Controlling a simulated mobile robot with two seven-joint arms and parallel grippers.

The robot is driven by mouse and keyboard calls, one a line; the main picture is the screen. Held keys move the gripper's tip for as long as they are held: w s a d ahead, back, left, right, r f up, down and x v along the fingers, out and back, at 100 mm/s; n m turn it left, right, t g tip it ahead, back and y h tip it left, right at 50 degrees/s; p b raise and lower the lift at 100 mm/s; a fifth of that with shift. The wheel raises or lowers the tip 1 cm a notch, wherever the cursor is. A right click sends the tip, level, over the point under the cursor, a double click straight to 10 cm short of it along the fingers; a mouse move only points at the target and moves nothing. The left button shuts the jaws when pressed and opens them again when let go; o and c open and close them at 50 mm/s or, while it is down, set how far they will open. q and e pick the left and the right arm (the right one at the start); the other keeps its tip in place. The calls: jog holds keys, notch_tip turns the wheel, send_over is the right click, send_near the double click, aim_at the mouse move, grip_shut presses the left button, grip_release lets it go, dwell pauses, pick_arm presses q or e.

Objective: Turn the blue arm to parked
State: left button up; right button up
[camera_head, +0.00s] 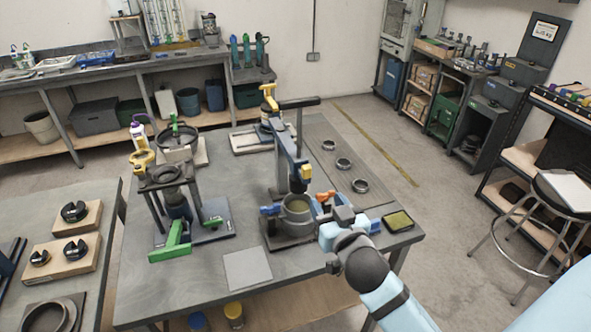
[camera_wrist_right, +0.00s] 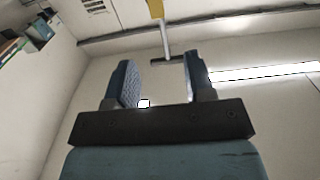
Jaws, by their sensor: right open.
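The blue arm (camera_head: 288,148) slopes down from the back to the front of a dark press-like stand in the middle of the grey table. It has a yellow block near its front end and a black crossbar (camera_head: 298,103) at its top. Below it is a round cup (camera_head: 297,210) with blue and orange parts at its sides. My right gripper (camera_head: 358,219) is just right of the cup in the head view, apart from the blue arm. In the right wrist view its two fingers (camera_wrist_right: 160,85) are spread with nothing between them. Lettering for parked cannot be made out.
A green-handled stand (camera_head: 180,205) is left of the press, and a yellow-handled clamp (camera_head: 268,100) behind it. Several dark rings (camera_head: 343,163) and a small tray (camera_head: 398,221) lie at right. A grey sheet (camera_head: 247,268) lies at the front. A stool (camera_head: 560,190) stands right.

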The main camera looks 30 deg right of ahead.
aim_at(308, 170)
jog(key=p+x, duration=0.1)
jog(key=x, duration=0.5)
jog(key=p+x, duration=0.2)
jog(key=x, duration=0.4)
jog(key=shift+w+d, duration=0.4)
jog(key=shift+w, duration=0.4)
grip_shut()
